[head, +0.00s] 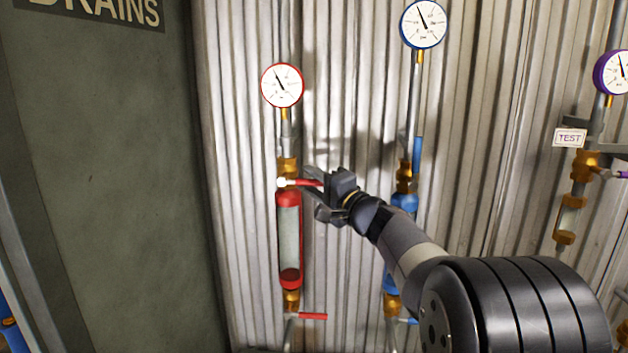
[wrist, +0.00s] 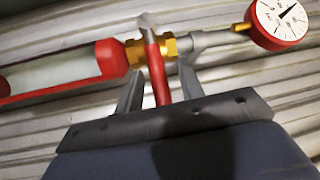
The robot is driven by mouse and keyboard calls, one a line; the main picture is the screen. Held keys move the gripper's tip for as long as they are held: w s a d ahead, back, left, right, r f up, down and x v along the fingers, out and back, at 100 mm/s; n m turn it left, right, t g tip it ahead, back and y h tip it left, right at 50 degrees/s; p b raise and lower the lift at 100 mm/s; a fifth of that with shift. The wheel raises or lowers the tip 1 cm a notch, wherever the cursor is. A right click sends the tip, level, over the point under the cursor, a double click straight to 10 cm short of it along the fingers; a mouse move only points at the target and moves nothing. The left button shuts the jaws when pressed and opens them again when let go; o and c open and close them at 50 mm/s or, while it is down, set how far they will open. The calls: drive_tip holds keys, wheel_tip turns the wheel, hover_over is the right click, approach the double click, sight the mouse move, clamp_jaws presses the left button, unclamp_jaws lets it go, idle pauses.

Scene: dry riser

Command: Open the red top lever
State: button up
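The red top lever (head: 309,183) sits on the brass valve above the red sight tube, below the red-rimmed gauge. It points to the right, across the upright pipe. In the wrist view the lever (wrist: 158,80) runs between the two fingers of my gripper (wrist: 158,72), with a gap visible on each side. My gripper (head: 308,194) is open around the lever in the head view, its fingers pointing left toward the pipe. The lever's outer end is partly hidden by my gripper.
A second red lever (head: 313,316) is at the bottom of the red tube (head: 290,235). The red gauge (head: 282,85) is above. A blue riser (head: 405,200) stands behind my wrist. A purple gauge (head: 612,72) and TEST sign (head: 570,137) are right. A corrugated wall (head: 245,150) lies behind.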

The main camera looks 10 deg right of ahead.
clamp_jaws()
idle(0.4)
